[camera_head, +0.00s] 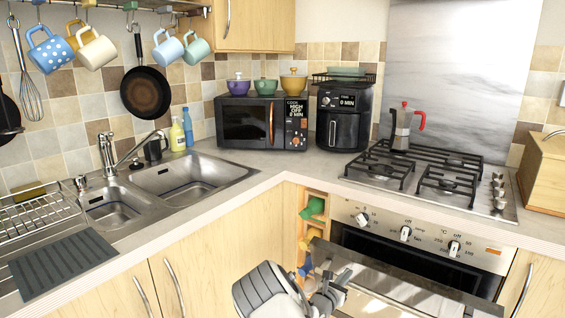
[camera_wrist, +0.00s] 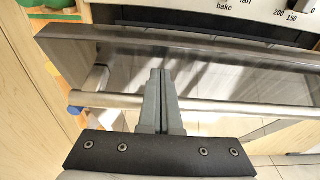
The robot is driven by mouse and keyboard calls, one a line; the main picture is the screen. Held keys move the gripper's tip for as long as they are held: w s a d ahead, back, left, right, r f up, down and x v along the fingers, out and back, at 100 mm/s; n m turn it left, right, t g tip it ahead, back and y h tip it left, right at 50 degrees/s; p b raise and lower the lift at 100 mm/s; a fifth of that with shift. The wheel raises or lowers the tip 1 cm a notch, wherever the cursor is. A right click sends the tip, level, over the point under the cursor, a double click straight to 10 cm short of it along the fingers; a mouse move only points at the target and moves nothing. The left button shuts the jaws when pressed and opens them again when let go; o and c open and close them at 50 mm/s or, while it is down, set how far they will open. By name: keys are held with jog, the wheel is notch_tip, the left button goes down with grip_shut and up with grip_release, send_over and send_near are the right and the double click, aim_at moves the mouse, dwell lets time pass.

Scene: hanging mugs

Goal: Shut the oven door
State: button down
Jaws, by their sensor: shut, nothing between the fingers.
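The oven door (camera_head: 395,284) hangs partly open, tilted out and down from the oven (camera_head: 425,232), with a dark gap above it. In the wrist view the door's panel (camera_wrist: 240,72) fills the middle, with its metal handle bar (camera_wrist: 245,106) running across. My gripper (camera_head: 340,281) is at the left part of the door. In the wrist view its two fingers (camera_wrist: 162,73) are together and empty, crossing in front of the handle bar towards the panel. I cannot tell whether they touch the door.
A cupboard (camera_head: 220,245) stands left of the oven, with a narrow open shelf (camera_head: 313,215) holding coloured items between them. The hob (camera_head: 430,178) above carries a moka pot (camera_head: 402,130). Oven knobs (camera_head: 405,233) project above the door. Another cupboard (camera_head: 540,285) is close on the right.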

jog(key=p+v, duration=0.3)
jog(key=v, duration=0.3)
jog(key=shift+s+a, duration=0.25)
jog(key=shift+s, duration=0.1)
jog(key=p+v, duration=0.2)
jog(key=v, duration=1.5)
jog(key=shift+a+p, duration=0.15)
jog(key=shift+p, duration=0.15)
jog(key=shift+s, duration=0.1)
